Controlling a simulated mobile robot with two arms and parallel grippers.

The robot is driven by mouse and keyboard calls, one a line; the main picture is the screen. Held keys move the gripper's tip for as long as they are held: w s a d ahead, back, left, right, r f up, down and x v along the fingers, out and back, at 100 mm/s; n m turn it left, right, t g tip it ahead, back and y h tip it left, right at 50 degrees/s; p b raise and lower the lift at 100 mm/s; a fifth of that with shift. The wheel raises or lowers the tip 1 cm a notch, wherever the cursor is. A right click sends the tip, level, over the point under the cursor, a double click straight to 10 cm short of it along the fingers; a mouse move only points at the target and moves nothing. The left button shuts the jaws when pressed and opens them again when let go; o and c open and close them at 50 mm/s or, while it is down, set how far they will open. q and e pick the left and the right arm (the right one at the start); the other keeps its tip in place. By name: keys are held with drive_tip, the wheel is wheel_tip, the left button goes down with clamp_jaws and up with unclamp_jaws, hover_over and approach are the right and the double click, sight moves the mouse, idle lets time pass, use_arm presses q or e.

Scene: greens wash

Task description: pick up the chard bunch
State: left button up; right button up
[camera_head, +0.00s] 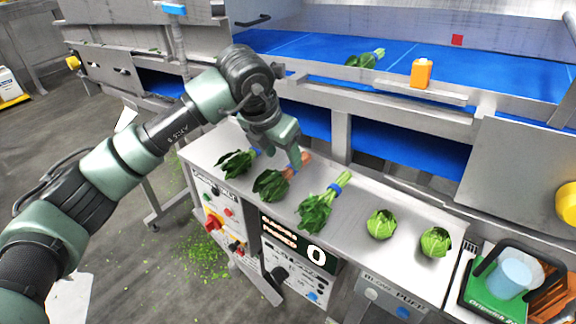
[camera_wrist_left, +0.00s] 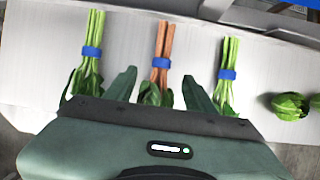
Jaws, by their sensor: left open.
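The chard bunch (camera_head: 271,186) has dark green leaves and reddish-orange stems. It lies on the steel counter, the middle one of three bunches. In the left wrist view its stems (camera_wrist_left: 164,42) and blue band show ahead of the leaves, which my gripper partly hides. My left gripper (camera_head: 286,157) is over the stem side of this bunch in the head view. In the wrist view the left gripper (camera_wrist_left: 160,76) is open, with one finger on each side of the chard. I cannot tell whether it touches. My right gripper is not in view.
Green-stemmed bunches lie on the left (camera_head: 236,163) and right (camera_head: 318,211) of the chard, close to my fingers. Two round green heads (camera_head: 381,224) (camera_head: 435,241) sit further right. A steel wash unit with a blue bed (camera_head: 480,75) stands behind, its edge near my wrist.

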sight(290, 166)
use_arm(q)
drive_tip(key=shift+d+f+p, duration=0.25)
drive_tip(key=shift+f+p, duration=0.2)
drive_tip(key=shift+p, duration=0.05)
drive_tip(key=shift+d+f+p, duration=0.2)
drive_tip(key=shift+f+p, duration=0.25)
drive_tip(key=shift+p, duration=0.05)
drive_tip(key=shift+w+x, duration=0.2)
drive_tip(key=shift+x, duration=0.85)
drive_tip(key=shift+w+f+p, duration=0.35)
drive_tip(key=shift+w+f, duration=0.1)
drive_tip(key=shift+f, duration=0.35)
drive_tip(key=shift+s+r, duration=0.1)
clamp_jaws()
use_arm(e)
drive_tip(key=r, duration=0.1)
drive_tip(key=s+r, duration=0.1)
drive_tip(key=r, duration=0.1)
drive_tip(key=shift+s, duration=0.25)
use_arm(q)
drive_tip(key=shift+r, duration=0.1)
